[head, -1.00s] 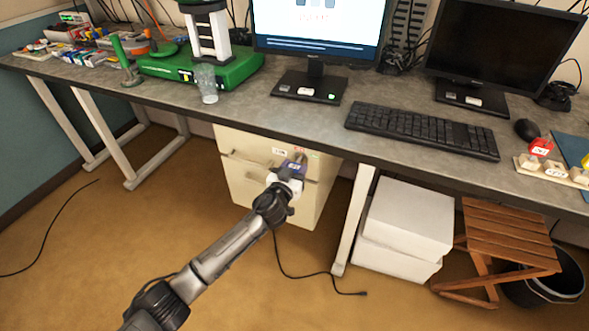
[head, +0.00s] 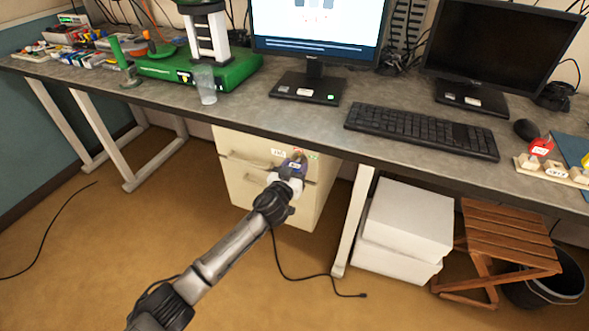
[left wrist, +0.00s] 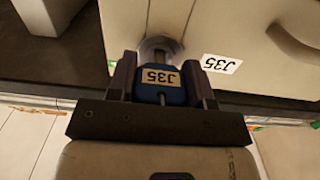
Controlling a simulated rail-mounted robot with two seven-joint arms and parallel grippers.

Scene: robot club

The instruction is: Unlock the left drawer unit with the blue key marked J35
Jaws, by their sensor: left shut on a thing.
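The cream drawer unit (head: 240,178) stands under the desk, with a label reading J35 on its front in the left wrist view (left wrist: 221,64). My left gripper (head: 291,172) is in front of the unit's upper right part. It is shut on the blue key (left wrist: 162,84), whose tag reads J35 and appears upside down in the left wrist view. The key's shaft points at the round metal lock (left wrist: 160,46) and its tip meets the lock. I cannot tell how deep it sits. The drawers look shut. My right gripper is not in view.
The desk edge (head: 300,147) runs just above the lock. A desk leg (head: 355,222) and white boxes (head: 405,225) stand right of the unit, with a wooden stool (head: 505,240) beyond. A black cable (head: 310,277) lies on the floor. The floor to the left is mostly open.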

